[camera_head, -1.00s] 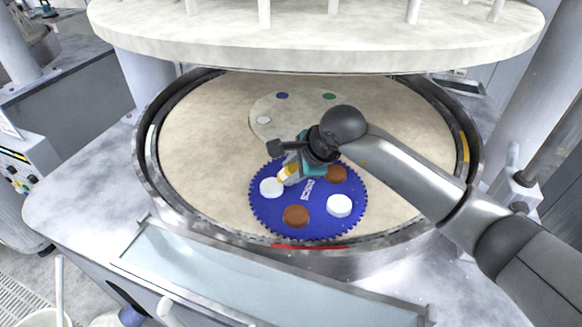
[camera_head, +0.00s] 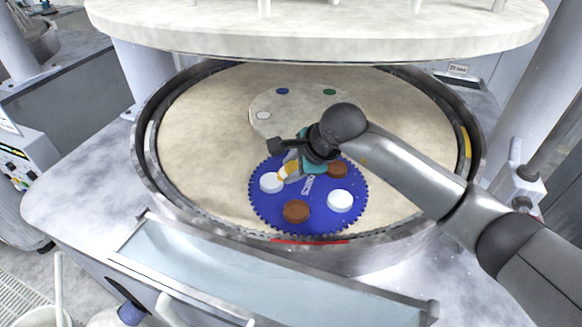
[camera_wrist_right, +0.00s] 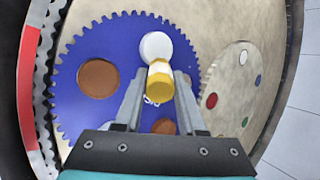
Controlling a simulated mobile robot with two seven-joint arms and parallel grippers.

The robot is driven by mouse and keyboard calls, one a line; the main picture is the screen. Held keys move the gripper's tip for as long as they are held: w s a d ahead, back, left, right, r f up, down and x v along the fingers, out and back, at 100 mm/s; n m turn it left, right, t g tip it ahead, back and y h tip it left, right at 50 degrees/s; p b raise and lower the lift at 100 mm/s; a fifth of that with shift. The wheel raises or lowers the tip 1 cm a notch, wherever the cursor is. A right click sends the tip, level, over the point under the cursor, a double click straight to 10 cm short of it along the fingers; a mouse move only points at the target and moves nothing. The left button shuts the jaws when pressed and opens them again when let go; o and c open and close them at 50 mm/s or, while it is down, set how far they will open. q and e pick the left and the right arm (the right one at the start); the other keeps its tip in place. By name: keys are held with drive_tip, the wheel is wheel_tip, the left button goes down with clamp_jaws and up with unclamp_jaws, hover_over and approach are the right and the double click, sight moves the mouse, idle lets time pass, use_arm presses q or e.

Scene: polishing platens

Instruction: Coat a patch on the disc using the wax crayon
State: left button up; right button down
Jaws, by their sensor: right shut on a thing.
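My right gripper (camera_head: 294,167) is shut on the wax crayon (camera_wrist_right: 160,85), a short yellow-and-cream stick that also shows in the head view (camera_head: 285,171). The crayon's far end is at the edge of a white disc (camera_head: 271,182), which lies in the blue toothed carrier (camera_head: 318,218). In the right wrist view the white disc (camera_wrist_right: 157,45) shows just beyond the crayon. I cannot tell whether they touch. A coated patch cannot be made out. My left gripper is not in view.
The carrier also holds a second white disc (camera_head: 340,201) and two brown discs (camera_head: 296,211) (camera_head: 337,170). A pale round plate (camera_head: 264,130) with coloured spots lies behind. A raised metal rim (camera_head: 152,185) surrounds the platen, and a large upper plate (camera_head: 320,45) hangs above the back.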

drive_tip(key=shift+f, duration=0.2)
drive_tip(key=shift+w+a+b, duration=0.15)
drive_tip(key=shift+a+b, duration=0.85)
drive_tip(key=shift+a, duration=0.95)
drive_tip(key=shift+b, duration=0.35)
drive_tip(key=shift+d+b, duration=0.3)
drive_tip(key=shift+d, duration=1.65)
drive_tip(key=shift+r+p, duration=1.7)
drive_tip(key=shift+r, duration=1.3)
